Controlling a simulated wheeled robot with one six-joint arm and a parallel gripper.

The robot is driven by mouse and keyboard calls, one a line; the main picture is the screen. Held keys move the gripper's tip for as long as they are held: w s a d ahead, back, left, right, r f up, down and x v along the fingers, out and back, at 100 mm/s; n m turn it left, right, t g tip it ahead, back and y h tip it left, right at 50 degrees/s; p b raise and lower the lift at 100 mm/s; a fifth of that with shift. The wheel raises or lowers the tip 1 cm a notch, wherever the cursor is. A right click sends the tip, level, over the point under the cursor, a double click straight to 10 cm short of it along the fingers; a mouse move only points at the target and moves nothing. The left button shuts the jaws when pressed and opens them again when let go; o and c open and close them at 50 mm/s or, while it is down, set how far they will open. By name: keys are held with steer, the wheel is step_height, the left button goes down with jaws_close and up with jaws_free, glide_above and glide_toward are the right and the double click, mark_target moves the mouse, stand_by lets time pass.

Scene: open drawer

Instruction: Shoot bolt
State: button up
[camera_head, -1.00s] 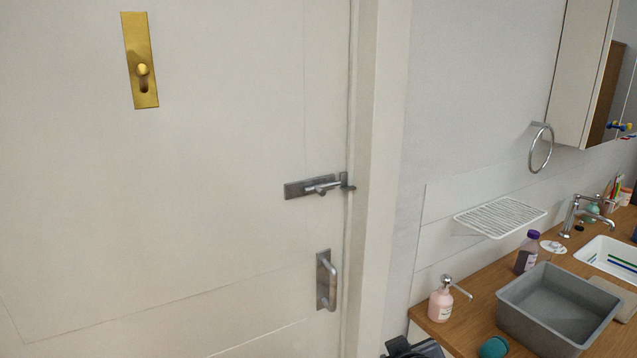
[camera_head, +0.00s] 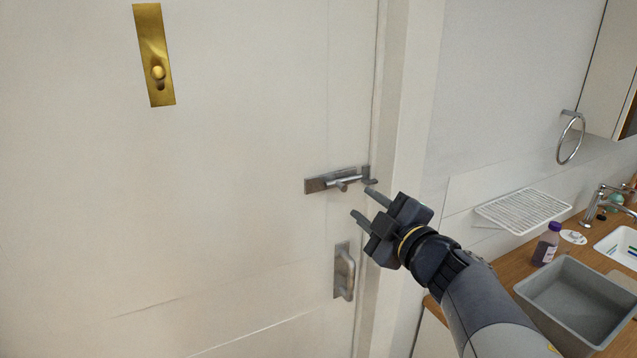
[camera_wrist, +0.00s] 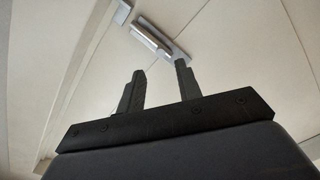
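The grey metal bolt (camera_head: 338,180) is mounted on the white door near its right edge, with a small knob sticking out from it. A small keeper piece (camera_head: 368,174) sits at its right end, by the door edge. My gripper (camera_head: 363,203) is open and empty, just below and to the right of the bolt, apart from it. In the wrist view the bolt (camera_wrist: 158,38) shows beyond my two spread fingers (camera_wrist: 158,82). I cannot tell how far the bolt rod reaches into the keeper.
A grey pull handle (camera_head: 344,270) is on the door below the bolt. A brass plate with a knob (camera_head: 155,60) is at the upper left. At the right, a wooden counter (camera_head: 500,275) holds a grey basin (camera_head: 575,305) and a bottle (camera_head: 546,243). A white rack (camera_head: 523,210) hangs above.

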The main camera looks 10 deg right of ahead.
mark_target(343, 185)
steer(key=x, duration=0.8)
steer(key=shift+w+a+f+p, duration=0.1)
steer(key=shift+w+p, duration=0.2)
steer(key=shift+w, duration=0.1)
jaws_close()
